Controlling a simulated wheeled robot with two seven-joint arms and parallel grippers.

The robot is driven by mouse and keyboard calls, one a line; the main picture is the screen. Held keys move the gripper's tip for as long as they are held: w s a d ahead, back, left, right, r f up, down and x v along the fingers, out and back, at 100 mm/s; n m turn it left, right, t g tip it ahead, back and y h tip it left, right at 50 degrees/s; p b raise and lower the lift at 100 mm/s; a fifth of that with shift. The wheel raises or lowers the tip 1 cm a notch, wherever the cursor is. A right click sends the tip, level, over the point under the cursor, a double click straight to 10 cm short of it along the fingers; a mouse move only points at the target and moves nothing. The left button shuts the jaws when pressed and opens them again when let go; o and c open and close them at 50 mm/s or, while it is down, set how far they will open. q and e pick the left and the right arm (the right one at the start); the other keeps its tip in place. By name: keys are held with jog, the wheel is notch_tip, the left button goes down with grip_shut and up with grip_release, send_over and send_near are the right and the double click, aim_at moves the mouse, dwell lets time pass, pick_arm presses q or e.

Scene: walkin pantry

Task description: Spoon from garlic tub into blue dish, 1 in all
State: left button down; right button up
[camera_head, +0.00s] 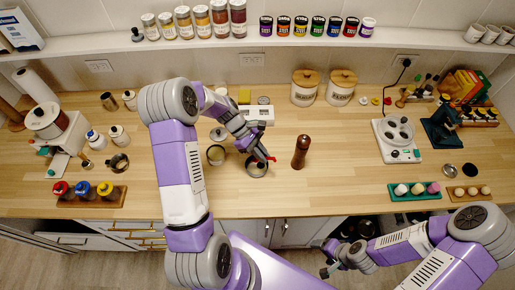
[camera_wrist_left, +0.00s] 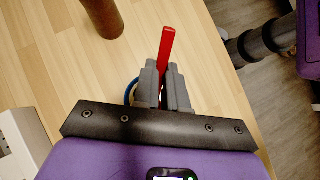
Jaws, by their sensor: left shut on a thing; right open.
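My left gripper (camera_head: 263,157) is shut on a spoon with a red handle (camera_wrist_left: 167,45). It is over a small round dish (camera_head: 256,171) at the counter's middle front. In the left wrist view a blue rim, likely the blue dish (camera_wrist_left: 129,92), shows behind my left gripper (camera_wrist_left: 165,80). The spoon's bowl and the dish's contents are hidden. A small round tub (camera_head: 216,155) with pale yellowish contents, likely the garlic tub, stands just left of the dish. My right gripper (camera_head: 327,260) is open and empty, low in front of the counter.
A brown pepper mill (camera_head: 301,152) stands right of the dish; it shows in the left wrist view (camera_wrist_left: 102,18). A white box (camera_head: 258,113) is behind. A hot plate (camera_head: 396,138) stands further right. The counter between mill and hot plate is clear.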

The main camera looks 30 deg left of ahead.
pick_arm(q)
jog(key=shift+d+r+y+p, duration=0.25)
jog(key=shift+d+y+p, duration=0.15)
jog(key=shift+d+y, duration=0.15)
jog(key=shift+a+r+y+p, duration=0.1)
jog(key=shift+r+y+p, duration=0.15)
jog(key=shift+p, duration=0.1)
jog(key=shift+a+r+p, duration=0.1)
jog(key=shift+r+p, duration=0.8)
jog(key=shift+r, duration=0.35)
